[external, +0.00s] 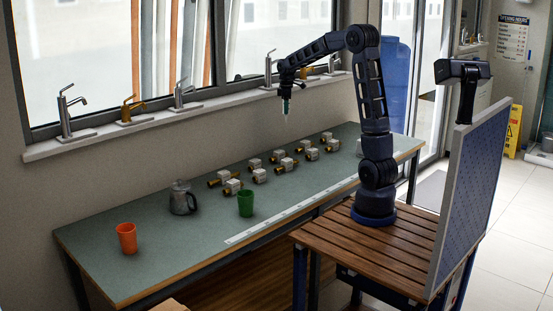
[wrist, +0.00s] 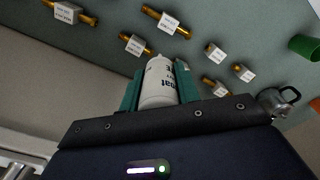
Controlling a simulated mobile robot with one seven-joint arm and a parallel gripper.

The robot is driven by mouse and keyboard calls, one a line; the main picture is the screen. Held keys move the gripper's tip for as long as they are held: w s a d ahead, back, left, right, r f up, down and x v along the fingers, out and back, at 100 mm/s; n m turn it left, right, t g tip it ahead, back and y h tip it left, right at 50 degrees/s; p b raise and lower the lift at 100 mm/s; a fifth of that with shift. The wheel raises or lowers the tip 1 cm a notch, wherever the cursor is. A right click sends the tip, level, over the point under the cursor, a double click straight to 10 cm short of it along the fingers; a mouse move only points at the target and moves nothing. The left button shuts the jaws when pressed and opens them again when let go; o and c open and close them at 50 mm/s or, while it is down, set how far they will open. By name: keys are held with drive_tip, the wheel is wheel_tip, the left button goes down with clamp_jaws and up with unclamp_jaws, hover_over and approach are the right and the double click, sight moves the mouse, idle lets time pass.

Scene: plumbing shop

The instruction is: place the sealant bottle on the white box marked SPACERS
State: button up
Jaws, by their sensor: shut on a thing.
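My gripper (external: 286,100) hangs above the far side of the workbench, pointing down. In the wrist view its teal fingers are shut on a white sealant bottle (wrist: 158,85) with dark lettering. The bottle is clear of the bench; its tip points away from the wrist camera. I cannot read SPACERS on anything. A pale box-like thing (external: 360,150) stands on the bench at the right, partly hidden by my arm; I cannot tell whether it is the white box.
Several labelled pale blocks with brass fittings (external: 287,164) lie mid-bench below and around my gripper. A green cup (external: 245,203), a metal jug (external: 182,197) and an orange cup (external: 126,238) stand to the left. Taps (external: 66,112) line the windowsill.

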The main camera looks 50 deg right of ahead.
drive_tip(key=s+d+r+m, duration=0.1)
drive_tip(key=d+r+m, duration=0.15)
drive_tip(key=d, duration=1.25)
drive_tip(key=s+d+r+m, duration=0.1)
drive_tip(key=s+d+m, duration=0.2)
drive_tip(key=s+d, duration=0.55)
drive_tip(key=s+d+m, duration=0.2)
drive_tip(key=s+d, duration=0.2)
drive_tip(key=d, duration=1)
drive_tip(key=s+d+r+m, duration=0.1)
drive_tip(key=s+d+m, duration=0.2)
drive_tip(key=s+d, duration=0.55)
drive_tip(key=f, duration=0.6)
drive_tip(key=w+d+f, duration=0.1)
drive_tip(key=f, duration=0.6)
drive_tip(key=w+d+f, duration=0.1)
drive_tip(key=f, duration=0.5)
drive_tip(key=shift+w+d+f, duration=0.1)
drive_tip(key=shift+d+f, duration=0.05)
drive_tip(key=shift+f, duration=0.05)
drive_tip(key=shift+f, duration=0.15)
drive_tip(key=o, duration=1)
wheel_tip(320, 180, up, 12)
drive_tip(key=shift+r, duration=0.2)
